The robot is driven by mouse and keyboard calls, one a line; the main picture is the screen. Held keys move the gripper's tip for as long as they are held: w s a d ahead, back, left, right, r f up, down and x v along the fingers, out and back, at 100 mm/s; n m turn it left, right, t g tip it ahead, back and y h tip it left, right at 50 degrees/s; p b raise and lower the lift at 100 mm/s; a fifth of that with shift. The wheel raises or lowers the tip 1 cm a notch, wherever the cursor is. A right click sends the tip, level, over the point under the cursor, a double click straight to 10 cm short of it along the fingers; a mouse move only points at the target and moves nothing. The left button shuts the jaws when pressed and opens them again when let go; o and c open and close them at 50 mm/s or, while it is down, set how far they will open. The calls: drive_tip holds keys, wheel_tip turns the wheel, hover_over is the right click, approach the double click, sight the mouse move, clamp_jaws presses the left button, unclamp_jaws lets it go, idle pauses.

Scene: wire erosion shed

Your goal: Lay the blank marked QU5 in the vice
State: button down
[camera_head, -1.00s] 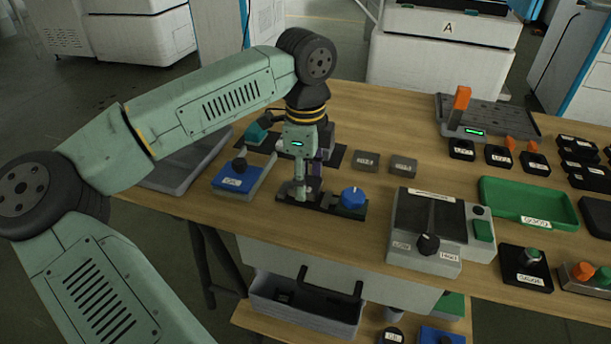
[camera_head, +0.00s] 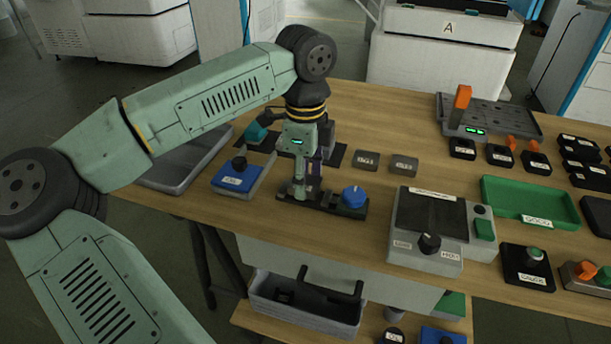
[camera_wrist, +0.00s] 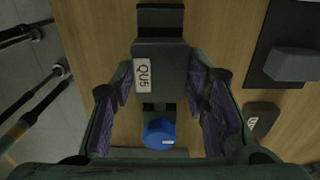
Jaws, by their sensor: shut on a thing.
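The blank marked QU5 (camera_wrist: 160,75) is a dark grey block with a white label, seen between my fingers in the wrist view. My gripper (camera_head: 299,192) is shut on it, with purple-lined fingers on both sides. The vice (camera_head: 322,205) is a dark low fixture near the table's front edge, with a blue knob (camera_head: 353,196). In the wrist view the knob (camera_wrist: 159,133) and a dark vice part (camera_wrist: 160,18) show beyond the two ends of the blank. The blank is at the vice; whether it rests fully on the bed is hidden.
Two grey labelled blanks (camera_head: 366,160) (camera_head: 404,166) lie right of my gripper. A blue-topped box (camera_head: 238,177) stands to the left. A grey control unit with a dial (camera_head: 428,243) stands right of the vice, and a green tray (camera_head: 530,203) lies farther right.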

drive_tip(key=shift+f+b, duration=0.75)
idle(0.8)
drive_tip(key=c, duration=0.8)
unclamp_jaws()
drive_tip(key=shift+c, duration=0.2)
drive_tip(key=shift+o, duration=0.5)
drive_tip(key=shift+o, duration=1.4)
drive_tip(key=shift+r, duration=0.15)
drive_tip(key=shift+r+p, duration=1.9)
drive_tip(key=shift+r, duration=1.5)
